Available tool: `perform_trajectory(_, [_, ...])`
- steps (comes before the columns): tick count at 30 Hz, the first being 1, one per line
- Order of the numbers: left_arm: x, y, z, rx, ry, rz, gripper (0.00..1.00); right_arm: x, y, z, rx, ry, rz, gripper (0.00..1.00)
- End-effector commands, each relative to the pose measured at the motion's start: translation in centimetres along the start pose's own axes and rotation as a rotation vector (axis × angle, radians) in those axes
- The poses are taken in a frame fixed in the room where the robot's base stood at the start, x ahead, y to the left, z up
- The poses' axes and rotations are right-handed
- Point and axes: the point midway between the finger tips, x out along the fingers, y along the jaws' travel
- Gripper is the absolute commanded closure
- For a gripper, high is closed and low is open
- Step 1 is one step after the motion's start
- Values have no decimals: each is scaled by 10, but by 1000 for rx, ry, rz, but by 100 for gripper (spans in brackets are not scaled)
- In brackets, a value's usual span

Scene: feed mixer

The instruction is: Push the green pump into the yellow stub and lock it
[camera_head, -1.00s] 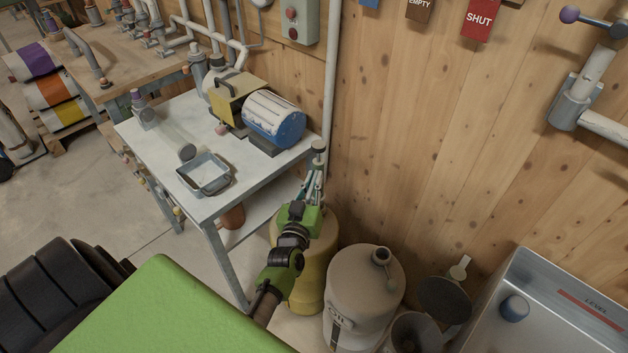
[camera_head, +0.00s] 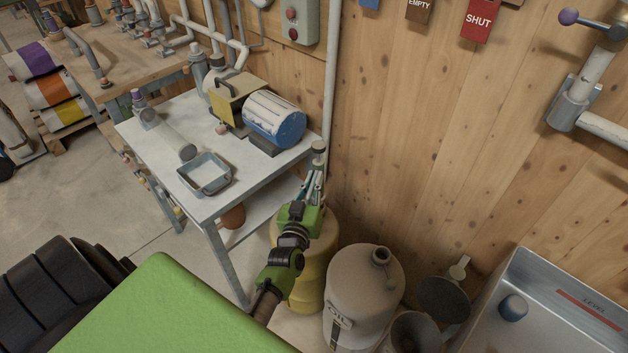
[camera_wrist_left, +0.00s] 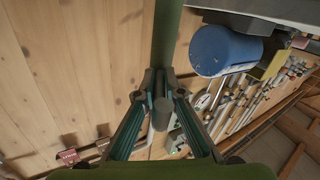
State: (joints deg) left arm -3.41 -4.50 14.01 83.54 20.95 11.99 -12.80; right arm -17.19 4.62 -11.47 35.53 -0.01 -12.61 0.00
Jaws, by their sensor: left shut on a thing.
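My left gripper (camera_head: 315,178) is above the yellow drum (camera_head: 318,285), between the metal table and the wooden wall. A grey-capped end (camera_head: 318,148) stands up just past its fingertips. In the left wrist view, my left gripper (camera_wrist_left: 160,85) is closed around the dark green pump (camera_wrist_left: 166,38). The pump's long green body runs from the fingers to the top edge, and its grey end (camera_wrist_left: 162,114) shows between the fingers. In the head view the gripper and arm hide most of the pump. I cannot make out the yellow stub or the pump's far end.
The wooden wall (camera_head: 430,150) is close behind.

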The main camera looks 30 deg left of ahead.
Motion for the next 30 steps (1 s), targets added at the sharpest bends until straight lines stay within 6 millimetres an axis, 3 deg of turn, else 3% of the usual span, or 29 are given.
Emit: perform_trajectory(30, [1,-3,16,0,5,1,100,15,0,1,0,0,0,100])
